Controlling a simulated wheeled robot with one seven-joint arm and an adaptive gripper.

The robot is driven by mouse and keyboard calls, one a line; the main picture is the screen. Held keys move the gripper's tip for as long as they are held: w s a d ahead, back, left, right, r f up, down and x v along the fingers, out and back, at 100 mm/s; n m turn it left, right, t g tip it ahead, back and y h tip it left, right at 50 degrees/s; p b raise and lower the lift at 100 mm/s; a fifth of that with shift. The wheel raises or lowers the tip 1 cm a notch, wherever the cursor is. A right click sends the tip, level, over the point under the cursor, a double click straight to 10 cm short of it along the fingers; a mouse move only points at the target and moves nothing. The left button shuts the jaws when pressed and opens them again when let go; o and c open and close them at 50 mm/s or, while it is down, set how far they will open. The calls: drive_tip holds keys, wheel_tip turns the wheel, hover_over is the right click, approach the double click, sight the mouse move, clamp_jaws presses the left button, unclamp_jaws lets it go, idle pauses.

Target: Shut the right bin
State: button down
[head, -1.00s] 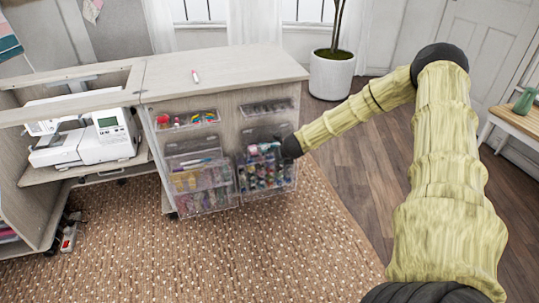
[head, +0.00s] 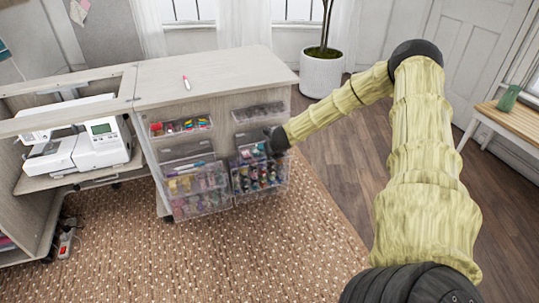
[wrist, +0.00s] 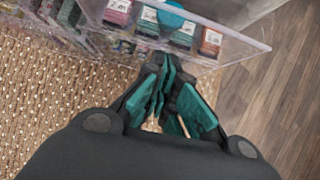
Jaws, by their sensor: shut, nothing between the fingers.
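The right bin (head: 258,177) is a clear bin full of small colourful bottles or spools, low on the right of the cabinet's front. It still stands out somewhat from the cabinet face. In the wrist view its clear wall (wrist: 225,45) and labelled contents show at the top. My gripper (head: 270,143) is at the bin's upper right in the head view, partly hidden by its own dark body. In the wrist view its teal fingertips (wrist: 163,75) are together and empty, just at the clear wall. I cannot tell if they touch it.
The left bin (head: 198,190) stands out beside it. Smaller clear bins (head: 181,126) are above. The cabinet top (head: 215,75) holds a marker (head: 186,83). A sewing machine (head: 90,140) is at left, a potted plant (head: 321,72) behind. The rug (head: 250,250) in front is clear.

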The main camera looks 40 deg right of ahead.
idle(0.7)
drive_tip(key=p+v, duration=0.1)
drive_tip(key=v, duration=1)
drive_tip(key=shift+s+a+p, duration=0.2)
drive_tip(key=shift+s+p, duration=0.1)
drive_tip(key=shift+s, duration=0.25)
drive_tip(key=shift+f, duration=0.1)
drive_tip(key=shift+a, duration=0.1)
